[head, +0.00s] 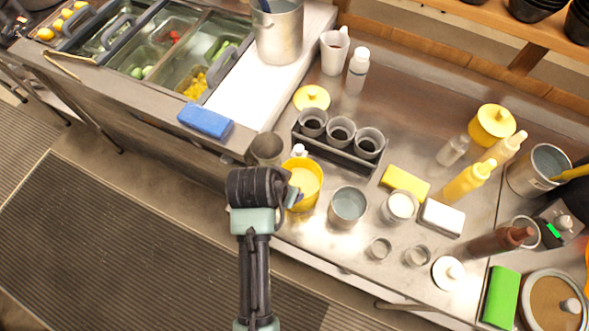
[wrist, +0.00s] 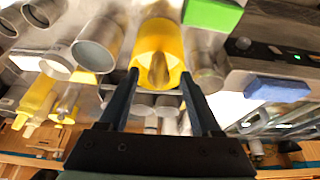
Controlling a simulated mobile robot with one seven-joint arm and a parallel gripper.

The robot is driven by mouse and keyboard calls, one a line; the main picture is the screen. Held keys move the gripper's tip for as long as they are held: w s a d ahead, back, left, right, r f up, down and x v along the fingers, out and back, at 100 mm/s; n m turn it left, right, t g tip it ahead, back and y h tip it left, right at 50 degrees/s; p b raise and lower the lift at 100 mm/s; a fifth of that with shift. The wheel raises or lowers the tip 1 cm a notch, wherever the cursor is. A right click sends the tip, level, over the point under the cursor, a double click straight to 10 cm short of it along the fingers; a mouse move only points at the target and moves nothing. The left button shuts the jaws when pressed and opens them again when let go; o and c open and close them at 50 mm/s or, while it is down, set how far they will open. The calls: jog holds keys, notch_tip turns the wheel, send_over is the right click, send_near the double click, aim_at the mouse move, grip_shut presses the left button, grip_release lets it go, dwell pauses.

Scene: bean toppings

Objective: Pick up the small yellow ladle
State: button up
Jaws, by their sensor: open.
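A yellow round container (head: 306,191) with pale contents stands near the front edge of the steel counter, just right of my wrist in the head view. In the wrist view the yellow container (wrist: 158,35) lies ahead of my gripper (wrist: 159,76), with a brownish shape at its near end that I cannot make out. My gripper is open, its two fingers apart on either side of that end, with nothing clearly held. In the head view my wrist hides the fingers. No small yellow ladle is clearly identifiable; a yellow handle (head: 572,172) sticks out of a metal pot at far right.
A metal cup (head: 265,149) and a steel bowl (head: 348,206) stand close beside the yellow container. A rack with several grey cups (head: 338,160) is behind it. A blue sponge (head: 205,121) lies left. Bottles crowd the right; the floor in front is clear.

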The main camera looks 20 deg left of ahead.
jog(key=shift+p+x, duration=0.8)
jog(key=shift+x, duration=2)
jog(key=shift+w+d+r, duration=0.1)
jog(key=shift+w, duration=0.05)
grip_shut()
